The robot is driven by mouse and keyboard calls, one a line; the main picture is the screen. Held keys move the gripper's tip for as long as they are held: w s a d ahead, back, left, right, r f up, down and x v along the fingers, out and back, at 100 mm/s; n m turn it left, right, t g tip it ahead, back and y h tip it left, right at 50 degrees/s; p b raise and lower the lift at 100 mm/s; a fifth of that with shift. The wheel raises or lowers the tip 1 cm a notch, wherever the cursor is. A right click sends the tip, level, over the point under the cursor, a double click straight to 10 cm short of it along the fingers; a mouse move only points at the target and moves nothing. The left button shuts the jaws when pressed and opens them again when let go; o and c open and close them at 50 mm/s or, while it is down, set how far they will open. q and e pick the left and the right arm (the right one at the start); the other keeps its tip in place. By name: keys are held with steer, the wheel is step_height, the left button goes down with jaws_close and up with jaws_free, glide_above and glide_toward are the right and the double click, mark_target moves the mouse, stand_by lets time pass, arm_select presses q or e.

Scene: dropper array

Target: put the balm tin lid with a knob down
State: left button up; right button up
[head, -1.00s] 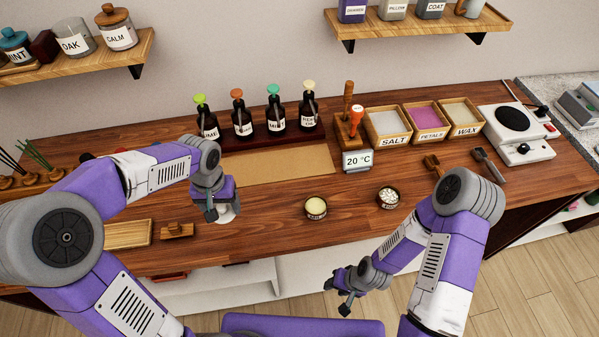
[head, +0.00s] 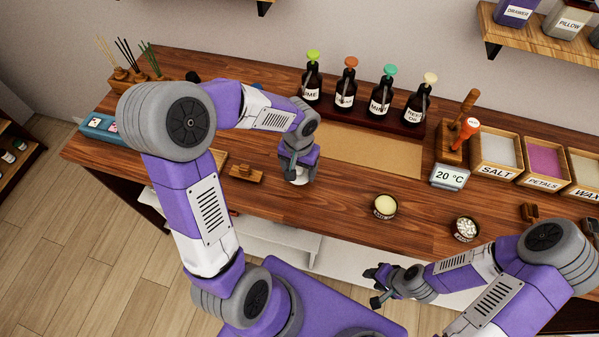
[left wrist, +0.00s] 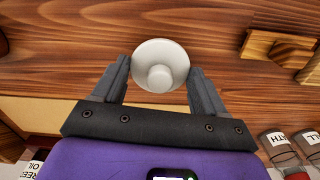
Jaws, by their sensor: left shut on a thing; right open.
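My left gripper (head: 297,168) is shut on the balm tin lid with a knob (head: 299,178), at the counter's front half. In the left wrist view the lid (left wrist: 160,57) is a round, pale disc with a small knob, between the two fingers. I cannot tell whether the lid touches the counter. An open round tin with pale yellow filling (head: 384,206) stands on the counter to the right of this gripper. My right gripper (head: 376,285) is open and empty, in front of the counter's front edge.
A small wooden block with a handle (head: 245,174) lies left of my left gripper. A bowl of white pieces (head: 466,229) stands right of the yellow tin. Several pump bottles (head: 345,90) stand behind, with a tan mat (head: 365,150) before them. Bare wood lies between lid and tin.

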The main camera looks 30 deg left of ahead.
arm_select(q)
step_height(320, 180, down, 2)
steer(key=shift+w+f, duration=0.1)
steer(key=shift+f, duration=0.1)
steer(key=shift+f+b, duration=0.15)
steer(key=shift+b, duration=0.25)
steer(key=o, duration=1.2)
steer(key=shift+c, duration=0.2)
